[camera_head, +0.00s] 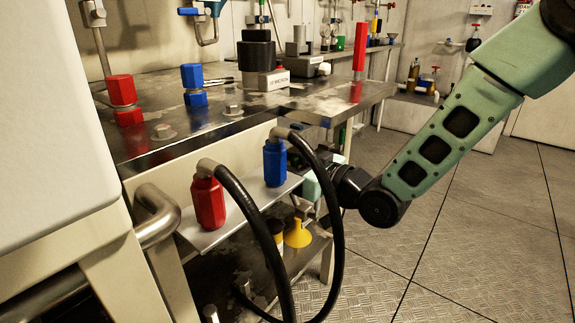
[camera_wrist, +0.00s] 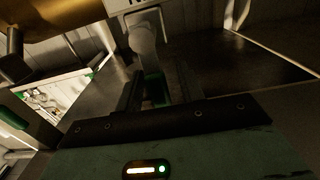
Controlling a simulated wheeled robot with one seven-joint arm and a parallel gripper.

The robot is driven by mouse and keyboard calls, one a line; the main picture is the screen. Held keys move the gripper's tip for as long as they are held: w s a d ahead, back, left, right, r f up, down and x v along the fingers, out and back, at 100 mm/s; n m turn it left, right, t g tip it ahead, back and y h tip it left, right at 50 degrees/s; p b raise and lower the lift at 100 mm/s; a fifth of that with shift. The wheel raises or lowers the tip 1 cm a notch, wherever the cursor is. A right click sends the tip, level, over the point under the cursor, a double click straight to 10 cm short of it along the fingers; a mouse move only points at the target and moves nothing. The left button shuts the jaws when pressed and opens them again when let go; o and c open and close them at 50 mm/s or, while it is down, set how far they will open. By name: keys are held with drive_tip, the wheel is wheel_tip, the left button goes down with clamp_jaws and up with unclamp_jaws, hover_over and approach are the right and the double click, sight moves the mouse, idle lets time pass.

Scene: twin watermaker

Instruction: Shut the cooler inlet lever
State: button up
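I cannot pick out the cooler inlet lever for certain in either view. In the head view, my green arm reaches down from the upper right, and my gripper (camera_head: 315,187) is low at the bench's right side, partly hidden by a black hose. In the wrist view, my gripper (camera_wrist: 158,80) has its two dark fingers apart. A small green piece (camera_wrist: 154,88) shows between them; whether it touches a finger is too dark to tell. A pale rounded part (camera_wrist: 143,36) is just beyond the fingertips, under a light block.
A metal bench (camera_head: 205,135) carries red and blue fittings. A red connector (camera_head: 208,202) and a blue connector (camera_head: 275,163) stand on its side ledge, with black hoses (camera_head: 337,230) looping near my gripper. A yellow funnel (camera_head: 298,234) sits below. Open floor (camera_head: 450,240) lies right.

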clamp_jaws()
drive_tip(key=w+d+f+m+p, duration=0.1)
drive_tip(key=w+f+m+p, duration=0.1)
drive_tip(key=m+p, duration=0.3)
drive_tip(key=w+d+f+m+p, duration=0.2)
drive_tip(key=m+p, duration=0.4)
drive_tip(key=m, duration=0.6)
drive_tip(key=shift+f+m, duration=0.3)
drive_tip(key=shift+f, duration=0.4)
idle(0.4)
